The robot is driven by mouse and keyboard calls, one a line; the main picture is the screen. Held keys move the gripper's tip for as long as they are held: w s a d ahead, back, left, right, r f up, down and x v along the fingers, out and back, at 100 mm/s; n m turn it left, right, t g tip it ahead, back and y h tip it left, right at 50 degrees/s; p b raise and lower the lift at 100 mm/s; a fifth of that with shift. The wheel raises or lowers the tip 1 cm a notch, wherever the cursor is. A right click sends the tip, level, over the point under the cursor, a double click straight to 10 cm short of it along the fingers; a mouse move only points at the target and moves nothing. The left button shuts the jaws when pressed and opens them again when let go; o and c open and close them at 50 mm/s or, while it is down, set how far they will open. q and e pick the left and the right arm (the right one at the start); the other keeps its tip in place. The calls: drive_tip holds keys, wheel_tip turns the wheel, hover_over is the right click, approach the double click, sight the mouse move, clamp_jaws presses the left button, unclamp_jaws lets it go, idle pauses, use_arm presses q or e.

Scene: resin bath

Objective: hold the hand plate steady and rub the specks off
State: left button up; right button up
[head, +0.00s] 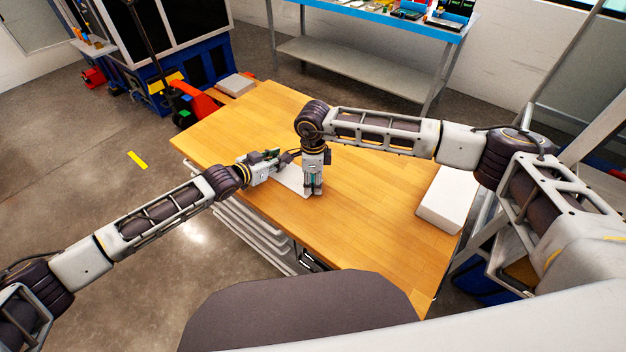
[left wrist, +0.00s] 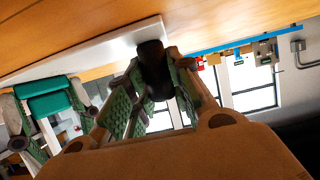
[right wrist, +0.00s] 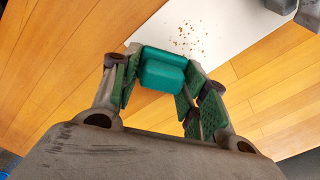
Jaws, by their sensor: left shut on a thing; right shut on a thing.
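The hand plate (head: 291,182) is a flat white plate on the wooden table. In the right wrist view, brown specks (right wrist: 188,38) lie scattered on the plate (right wrist: 225,30). My left gripper (head: 276,158) is at the plate's far left end; in the left wrist view it is shut on a dark grip piece (left wrist: 154,66) at the plate's edge (left wrist: 100,48). My right gripper (head: 315,192) points down over the plate's near end, shut on a teal block (right wrist: 162,70). The block is close to the specks; whether it touches the plate is hard to tell.
The wooden table (head: 370,215) is mostly clear. A white box (head: 448,198) stands at its right side. A blue-edged bench (head: 380,15) with small items stands behind. A red pallet jack (head: 197,103) stands beyond the table's far left edge.

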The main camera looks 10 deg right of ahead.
sight(296, 176)
drive_tip(key=shift+f, duration=0.15)
drive_tip(key=shift+w+a, duration=1.2)
drive_tip(key=shift+a, duration=0.05)
drive_tip(key=shift+r, duration=0.2)
drive_tip(key=shift+w+a+f, duration=0.15)
drive_tip(key=shift+w+a, duration=1.05)
drive_tip(key=shift+a, duration=0.05)
drive_tip(key=shift+r, duration=3.05)
drive_tip(key=shift+r, duration=0.1)
drive_tip(key=shift+r, duration=1.4)
